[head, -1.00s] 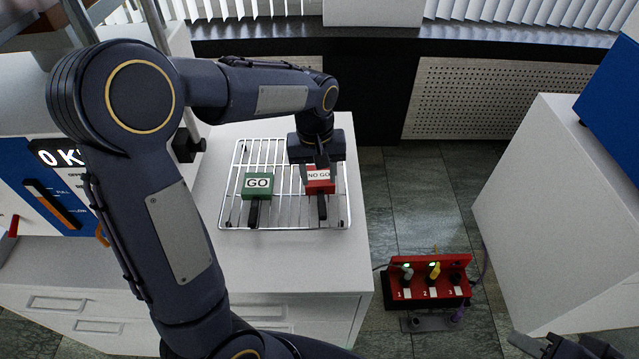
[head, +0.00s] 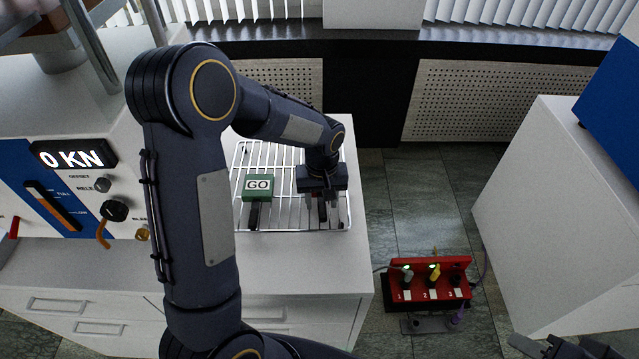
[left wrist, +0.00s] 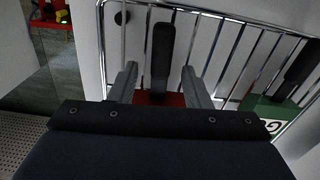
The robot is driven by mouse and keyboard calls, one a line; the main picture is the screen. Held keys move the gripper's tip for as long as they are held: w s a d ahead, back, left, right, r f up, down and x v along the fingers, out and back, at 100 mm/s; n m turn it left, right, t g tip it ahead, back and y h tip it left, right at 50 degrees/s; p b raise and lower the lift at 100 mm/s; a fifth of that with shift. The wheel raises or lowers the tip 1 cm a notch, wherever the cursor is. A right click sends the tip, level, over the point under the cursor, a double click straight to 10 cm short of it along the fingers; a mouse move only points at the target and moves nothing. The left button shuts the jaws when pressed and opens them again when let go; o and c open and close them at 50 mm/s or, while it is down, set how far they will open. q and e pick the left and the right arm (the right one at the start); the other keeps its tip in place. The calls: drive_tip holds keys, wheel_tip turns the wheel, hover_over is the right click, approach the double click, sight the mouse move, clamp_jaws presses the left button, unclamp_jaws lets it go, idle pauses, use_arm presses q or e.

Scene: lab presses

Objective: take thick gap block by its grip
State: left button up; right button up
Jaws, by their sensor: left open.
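The red block, labelled NO GO in the earlier head view, lies on a wire rack (head: 284,226). In the left wrist view the red block (left wrist: 158,99) and its black grip (left wrist: 162,52) sit between my two fingers. My left gripper (head: 322,205) is open above it, fingers either side of the grip and apart from it; their height over it is hard to tell. In the head view the gripper hides most of the red block. A green GO block (head: 258,186) with a black grip lies to the left on the rack. My right gripper (head: 565,347) shows partly at the bottom right.
The rack stands on a white cabinet top (head: 300,262). A press panel reading 0 KN (head: 75,157) is at the left. A red box with several coloured plugs (head: 428,280) is on the floor to the right. A white cabinet (head: 560,205) stands at the right.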

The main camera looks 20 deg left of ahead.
use_arm(q)
drive_tip(key=shift+c, duration=0.4)
clamp_jaws()
drive_tip(key=shift+r, duration=0.1)
